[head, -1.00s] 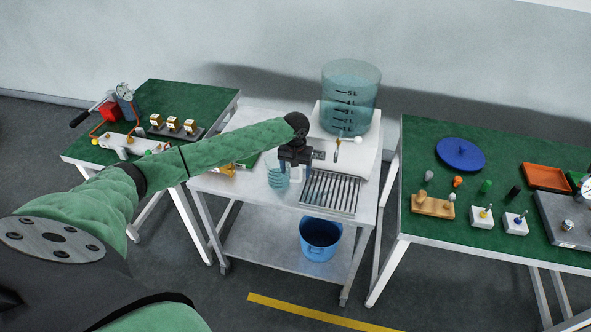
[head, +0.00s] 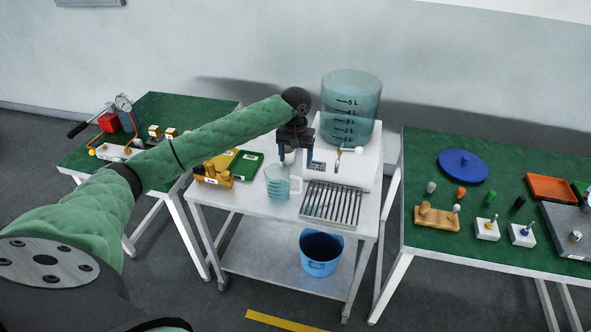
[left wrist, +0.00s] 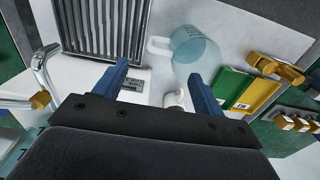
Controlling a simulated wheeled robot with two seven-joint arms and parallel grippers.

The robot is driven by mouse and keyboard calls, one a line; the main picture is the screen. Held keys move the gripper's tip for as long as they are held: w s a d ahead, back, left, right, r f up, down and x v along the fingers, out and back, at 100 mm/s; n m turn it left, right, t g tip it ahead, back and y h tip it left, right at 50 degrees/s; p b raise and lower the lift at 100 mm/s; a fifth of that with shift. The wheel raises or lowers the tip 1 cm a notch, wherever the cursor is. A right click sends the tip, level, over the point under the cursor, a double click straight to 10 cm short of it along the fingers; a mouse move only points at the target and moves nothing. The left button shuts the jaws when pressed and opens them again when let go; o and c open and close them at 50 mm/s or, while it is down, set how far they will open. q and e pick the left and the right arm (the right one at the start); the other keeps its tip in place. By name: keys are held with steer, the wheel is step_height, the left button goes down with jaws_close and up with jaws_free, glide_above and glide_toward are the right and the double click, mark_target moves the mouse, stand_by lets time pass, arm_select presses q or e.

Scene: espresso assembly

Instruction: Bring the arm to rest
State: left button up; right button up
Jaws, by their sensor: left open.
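My left gripper (head: 295,158) is open over the middle cart, in front of the large clear graduated tank (head: 351,105). Its two blue fingers show apart in the left wrist view (left wrist: 158,82), with nothing held between them. A clear measuring jug (head: 277,184) stands on the cart just below and left of the gripper in the head view, apart from it. The jug also shows in the left wrist view (left wrist: 196,52), beyond the fingertips. My right gripper is not in view.
A slatted drip tray (head: 331,204) lies right of the jug. A white machine body (head: 355,172) with a tap stands under the tank. A wooden block with brass pieces (head: 213,175) and green and yellow pads (head: 240,164) sit at left. A blue bucket (head: 320,254) is on the lower shelf.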

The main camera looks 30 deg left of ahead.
arm_select(q)
steer(key=shift+r, duration=0.65)
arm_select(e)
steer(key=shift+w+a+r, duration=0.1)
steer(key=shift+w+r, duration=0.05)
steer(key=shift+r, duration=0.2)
